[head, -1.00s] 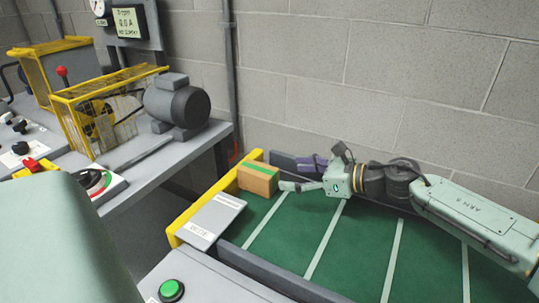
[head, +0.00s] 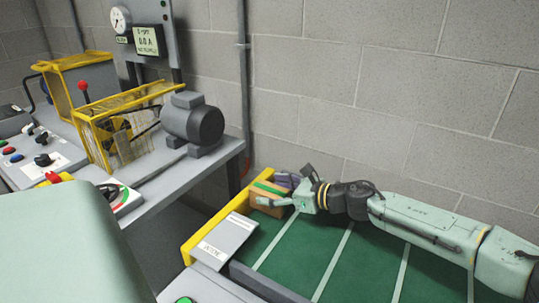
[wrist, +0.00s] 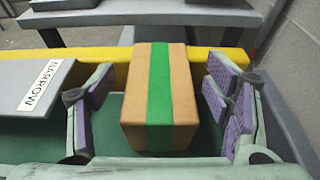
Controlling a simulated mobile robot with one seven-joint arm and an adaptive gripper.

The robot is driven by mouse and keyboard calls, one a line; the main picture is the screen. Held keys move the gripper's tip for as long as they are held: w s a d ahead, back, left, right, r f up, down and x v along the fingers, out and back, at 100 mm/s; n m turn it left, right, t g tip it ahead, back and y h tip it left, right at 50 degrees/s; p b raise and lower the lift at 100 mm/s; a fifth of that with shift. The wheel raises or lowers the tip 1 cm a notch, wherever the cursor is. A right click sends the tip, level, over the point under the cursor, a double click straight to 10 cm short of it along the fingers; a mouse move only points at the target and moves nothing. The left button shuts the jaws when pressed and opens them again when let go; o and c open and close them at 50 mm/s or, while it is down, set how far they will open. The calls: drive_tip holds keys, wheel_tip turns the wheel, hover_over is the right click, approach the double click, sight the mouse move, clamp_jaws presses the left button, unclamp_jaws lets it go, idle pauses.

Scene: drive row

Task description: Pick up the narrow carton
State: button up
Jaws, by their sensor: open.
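The narrow carton is a brown box with a green stripe along its top. In the wrist view the carton (wrist: 183,97) stands between the two purple-padded fingers of my gripper (wrist: 161,108), with a gap on each side. My gripper is open and not touching it there. In the head view the carton (head: 267,198) sits at the far left end of the green belt, against the yellow end bar, and my gripper (head: 282,190) is around it, hiding part of it.
A grey plate (wrist: 47,91) labelled NARROW lies left of the carton. The yellow bar (head: 209,236) edges the belt (head: 310,258). A grey bench (head: 150,180) with a motor and yellow guards stands beyond. A block wall rises behind the belt.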

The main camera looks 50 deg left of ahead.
drive_tip(key=shift+c, duration=0.4)
drive_tip(key=c, duration=1.3)
